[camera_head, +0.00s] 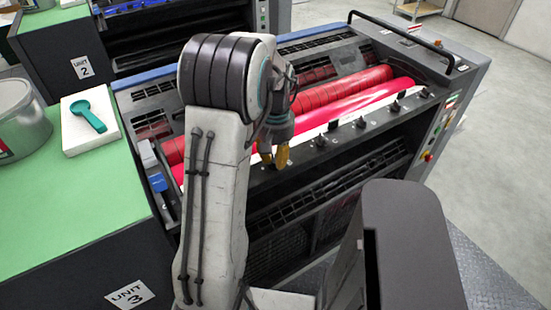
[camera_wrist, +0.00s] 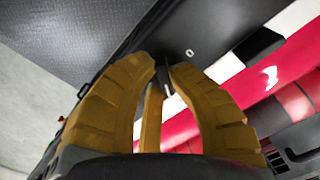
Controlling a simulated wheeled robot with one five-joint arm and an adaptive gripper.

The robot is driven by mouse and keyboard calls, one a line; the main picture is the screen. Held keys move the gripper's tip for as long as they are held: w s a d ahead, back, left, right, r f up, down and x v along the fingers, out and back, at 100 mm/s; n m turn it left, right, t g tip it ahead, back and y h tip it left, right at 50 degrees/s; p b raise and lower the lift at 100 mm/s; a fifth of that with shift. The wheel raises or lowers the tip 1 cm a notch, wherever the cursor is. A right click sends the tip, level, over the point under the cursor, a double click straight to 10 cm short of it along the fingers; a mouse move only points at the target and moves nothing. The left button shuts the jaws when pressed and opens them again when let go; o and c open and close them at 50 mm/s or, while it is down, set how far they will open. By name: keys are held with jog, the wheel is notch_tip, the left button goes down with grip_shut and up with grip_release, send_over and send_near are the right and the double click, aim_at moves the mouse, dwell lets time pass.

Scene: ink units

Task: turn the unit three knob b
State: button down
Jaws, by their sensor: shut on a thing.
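Unit three is the press (camera_head: 385,160) beside the green counter, which bears a "UNIT 3" label (camera_head: 129,295). A row of small black knobs (camera_head: 360,123) runs along its front ledge, below the red rollers. My gripper (camera_head: 274,157) has yellow fingers and reaches down to the left part of this row. In the wrist view its fingertips (camera_wrist: 167,65) are closed around a small black knob (camera_wrist: 167,84), which is partly hidden between them. A small label mark (camera_wrist: 190,53) lies next to it, but I cannot read its letter surely.
Red rollers (camera_head: 345,88) lie just behind the knobs. A black handrail (camera_head: 405,33) and a side panel with buttons (camera_head: 429,157) are at the right. A teal scoop (camera_head: 88,117) on a white block and a metal can (camera_head: 20,122) stand on the green counter (camera_head: 65,190).

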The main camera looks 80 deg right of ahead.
jog(key=m, duration=0.4)
jog(key=shift+a+f+m, duration=0.1)
jog(key=shift+m, duration=0.2)
jog(key=shift+a+m+b, duration=0.1)
jog(key=shift+m+b, duration=0.3)
jog(key=shift+m, duration=1.6)
jog(key=c, duration=1.1)
grip_release()
jog(key=shift+c, duration=0.2)
jog(key=shift+r, duration=0.2)
notch_tip(320, 180, up, 12)
jog(key=shift+f, duration=0.15)
